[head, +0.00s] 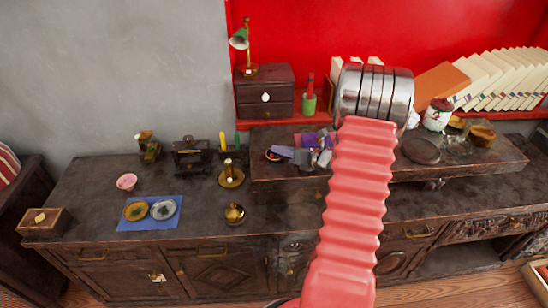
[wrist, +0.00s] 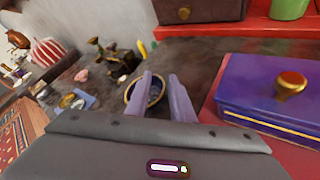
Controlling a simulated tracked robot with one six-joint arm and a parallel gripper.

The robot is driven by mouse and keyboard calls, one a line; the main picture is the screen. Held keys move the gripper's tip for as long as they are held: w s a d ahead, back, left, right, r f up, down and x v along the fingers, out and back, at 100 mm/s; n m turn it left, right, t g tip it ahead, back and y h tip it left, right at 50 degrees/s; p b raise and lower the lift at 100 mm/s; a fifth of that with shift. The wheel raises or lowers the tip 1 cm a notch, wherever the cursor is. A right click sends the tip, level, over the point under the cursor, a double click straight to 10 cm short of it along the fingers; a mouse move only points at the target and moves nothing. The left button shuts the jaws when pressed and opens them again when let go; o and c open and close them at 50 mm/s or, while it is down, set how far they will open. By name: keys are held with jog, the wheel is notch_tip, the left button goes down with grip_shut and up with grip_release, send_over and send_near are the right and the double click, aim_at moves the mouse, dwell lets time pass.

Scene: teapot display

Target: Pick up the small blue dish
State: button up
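The small blue dish (wrist: 156,92) has a gold rim and a dark blue inside. In the wrist view it lies on the dark wooden top, just beyond and between my fingers, partly covered by the left one. My gripper (wrist: 160,78) has two lavender fingers, which stand apart with nothing held between them. In the head view the dish (head: 272,156) shows small at the left end of the raised shelf, right beside the fingertips of my gripper (head: 285,153). I cannot tell whether a finger touches the rim.
A purple box (wrist: 265,90) with a gold knob stands on red cloth, close right of my gripper. A brass candle holder (head: 231,177), a blue mat (head: 150,222) with two round dishes and a pink bowl (head: 126,181) are on the lower top to the left.

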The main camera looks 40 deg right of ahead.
grip_shut()
dwell(0.4)
jog(key=shift+r, duration=0.1)
notch_tip(320, 180, up, 10)
dwell(0.6)
dwell(0.5)
